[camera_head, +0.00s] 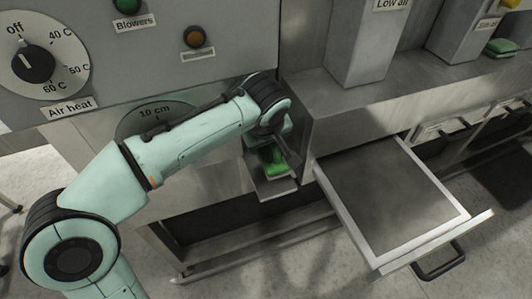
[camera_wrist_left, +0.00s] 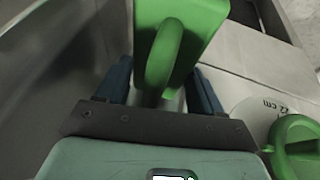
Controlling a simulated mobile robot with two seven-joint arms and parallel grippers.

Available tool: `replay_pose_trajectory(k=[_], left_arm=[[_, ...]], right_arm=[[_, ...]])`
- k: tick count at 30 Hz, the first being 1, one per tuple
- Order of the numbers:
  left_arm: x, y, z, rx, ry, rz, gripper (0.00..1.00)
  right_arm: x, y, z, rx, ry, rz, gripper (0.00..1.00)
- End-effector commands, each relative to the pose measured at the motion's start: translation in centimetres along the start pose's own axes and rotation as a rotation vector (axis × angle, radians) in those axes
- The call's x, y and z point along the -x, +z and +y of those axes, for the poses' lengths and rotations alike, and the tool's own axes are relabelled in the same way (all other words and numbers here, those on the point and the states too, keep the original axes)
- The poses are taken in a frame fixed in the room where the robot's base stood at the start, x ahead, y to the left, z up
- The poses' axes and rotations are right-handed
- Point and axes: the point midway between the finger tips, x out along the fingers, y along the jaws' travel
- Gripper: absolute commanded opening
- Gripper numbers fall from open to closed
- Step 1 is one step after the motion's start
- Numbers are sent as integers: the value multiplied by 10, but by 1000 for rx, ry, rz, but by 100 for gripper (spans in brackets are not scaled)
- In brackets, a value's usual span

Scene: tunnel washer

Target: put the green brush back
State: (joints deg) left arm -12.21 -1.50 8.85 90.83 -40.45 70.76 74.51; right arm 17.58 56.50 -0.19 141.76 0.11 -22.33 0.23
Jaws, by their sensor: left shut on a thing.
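The green brush (camera_wrist_left: 196,22) fills the top middle of the left wrist view, with its curved green handle (camera_wrist_left: 163,52) between my blue fingers. My left gripper (camera_wrist_left: 160,88) is shut on it. In the head view the left gripper (camera_head: 283,150) is beside the machine's front. A green part of the brush (camera_head: 272,160) shows just below and left of it, above a small grey ledge (camera_head: 272,186). The arm hides much of the brush there. I cannot tell whether the brush touches the ledge. My right gripper is not in view.
An open drawer (camera_head: 466,233) juts out to the right of the gripper. A round "10 cm" plate (camera_head: 155,116) is behind my arm. A green pad (camera_head: 502,46) sits far right.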

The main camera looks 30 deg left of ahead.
Motion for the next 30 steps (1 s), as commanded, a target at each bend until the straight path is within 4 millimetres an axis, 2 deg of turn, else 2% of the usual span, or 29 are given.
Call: replay_pose_trajectory(k=[14,26,27,29,30], left_arm=[[-49,18,-10,2,0,1,38],[-55,19,-11,2,1,2,38],[-55,19,-11,1,1,1,73],[-54,19,-11,1,1,1,92],[-54,19,-11,2,1,1,92]], right_arm=[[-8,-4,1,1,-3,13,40],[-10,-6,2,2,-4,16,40],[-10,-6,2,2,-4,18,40],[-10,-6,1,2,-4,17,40],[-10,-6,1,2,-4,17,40]])
